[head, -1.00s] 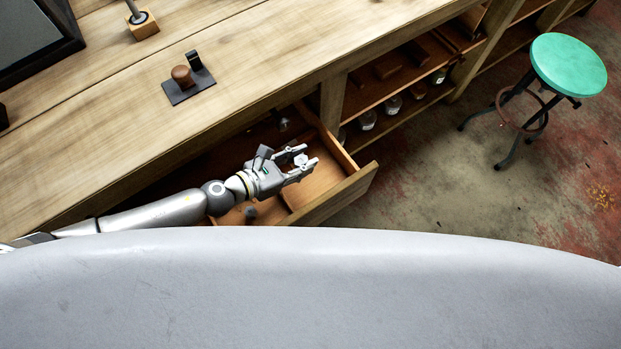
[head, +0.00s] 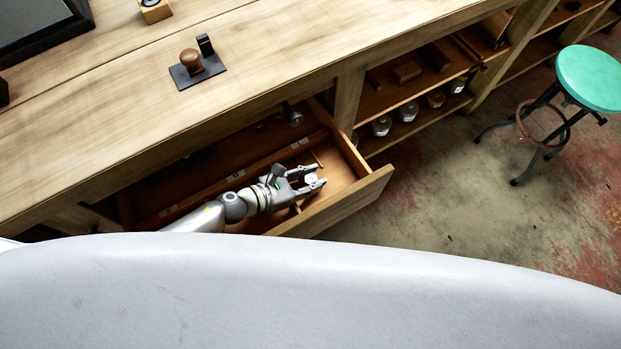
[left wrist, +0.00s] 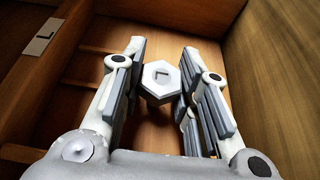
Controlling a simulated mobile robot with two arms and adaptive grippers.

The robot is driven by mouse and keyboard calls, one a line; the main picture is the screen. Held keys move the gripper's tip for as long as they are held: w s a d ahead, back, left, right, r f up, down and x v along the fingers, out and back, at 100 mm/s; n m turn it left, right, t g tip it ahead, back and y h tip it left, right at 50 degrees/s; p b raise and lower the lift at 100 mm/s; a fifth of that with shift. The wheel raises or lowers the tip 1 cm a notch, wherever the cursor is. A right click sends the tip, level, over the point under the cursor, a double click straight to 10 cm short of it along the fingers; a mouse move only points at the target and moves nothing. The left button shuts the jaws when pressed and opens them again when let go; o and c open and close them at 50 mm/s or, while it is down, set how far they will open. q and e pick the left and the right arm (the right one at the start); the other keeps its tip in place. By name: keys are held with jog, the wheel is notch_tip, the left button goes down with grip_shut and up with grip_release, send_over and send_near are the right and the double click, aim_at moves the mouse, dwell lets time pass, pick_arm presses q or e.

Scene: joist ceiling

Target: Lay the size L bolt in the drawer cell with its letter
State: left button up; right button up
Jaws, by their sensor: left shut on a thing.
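My left gripper (head: 318,178) reaches into the open wooden drawer (head: 345,205) under the bench. It is shut on a pale hexagonal bolt (head: 311,178). In the left wrist view the bolt's head (left wrist: 160,80) shows the letter L and sits between the fingers (left wrist: 158,85), above the drawer's floor. Its shank is mostly hidden. A pale label (left wrist: 42,36) with a dark mark, which looks like an L, is on the divider at the upper left of that view. My right gripper is in neither view.
Thin wooden dividers split the drawer, with small pale labels (head: 235,176) along one. A dark grey piece (head: 293,115) lies at the drawer's back. The bench top (head: 270,70) overhangs the drawer. A green stool (head: 590,78) stands on open floor to the right.

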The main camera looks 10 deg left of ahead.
pick_arm(q)
jog(key=shift+f, duration=0.15)
jog(key=o, duration=1.1)
jog(key=shift+c, duration=0.2)
jog(key=shift+r, duration=0.25)
jog(key=b+v, duration=0.1)
jog(key=v, duration=1)
jog(key=shift+s+a+f, duration=0.1)
jog(key=shift+s+f, duration=0.05)
jog(key=shift+s+a+r, duration=0.15)
jog(key=shift+a+r, duration=0.1)
jog(key=shift+a, duration=0.05)
